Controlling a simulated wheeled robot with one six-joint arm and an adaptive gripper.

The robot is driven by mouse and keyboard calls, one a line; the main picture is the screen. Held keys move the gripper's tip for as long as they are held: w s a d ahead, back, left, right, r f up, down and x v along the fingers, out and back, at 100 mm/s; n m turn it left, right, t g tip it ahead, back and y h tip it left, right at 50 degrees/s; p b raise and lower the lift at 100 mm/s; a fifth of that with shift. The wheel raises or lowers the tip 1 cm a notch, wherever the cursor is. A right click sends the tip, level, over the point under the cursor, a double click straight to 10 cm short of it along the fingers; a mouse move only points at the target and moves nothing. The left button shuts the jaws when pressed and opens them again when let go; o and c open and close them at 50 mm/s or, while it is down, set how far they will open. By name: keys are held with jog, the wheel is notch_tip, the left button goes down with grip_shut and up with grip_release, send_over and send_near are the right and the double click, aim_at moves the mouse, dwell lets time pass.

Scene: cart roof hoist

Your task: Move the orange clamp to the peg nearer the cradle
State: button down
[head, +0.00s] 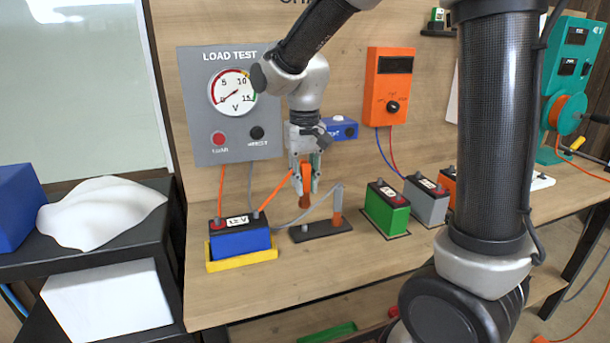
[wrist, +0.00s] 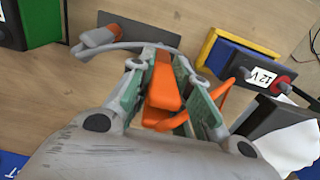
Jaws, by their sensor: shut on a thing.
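My gripper (head: 306,185) is shut on an orange clamp (head: 306,178), which hangs tip down above a low black base (head: 325,233). In the wrist view the clamp (wrist: 164,85) sits between the green fingers. The yellow cradle (head: 242,263) is left of the base and holds a blue battery (head: 240,240).
A grey LOAD TEST panel (head: 212,140) stands behind, with orange and grey leads running down. An orange strip slants from the battery toward my gripper. Green (head: 386,210) and grey (head: 426,203) batteries stand at right. The bench front (head: 300,285) is clear.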

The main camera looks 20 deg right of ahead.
aim_at(304, 162)
jog(key=shift+f, duration=2.15)
jog(key=shift+f, duration=1.55)
jog(key=c, duration=1.3)
grip_release()
jog(key=shift+o, duration=0.2)
notch_tip(304, 162, up, 12)
jog(key=shift+f, duration=0.1)
jog(key=s+d+r+t, duration=0.2)
jog(key=s+d, duration=0.5)
jog(key=s, duration=0.2)
jog(key=s+d+r+t, duration=0.1)
jog(key=s+d+t, duration=0.1)
jog(key=s+d, duration=0.6)
jog(key=shift+s+r, duration=0.35)
jog(key=shift+s, duration=0.65)
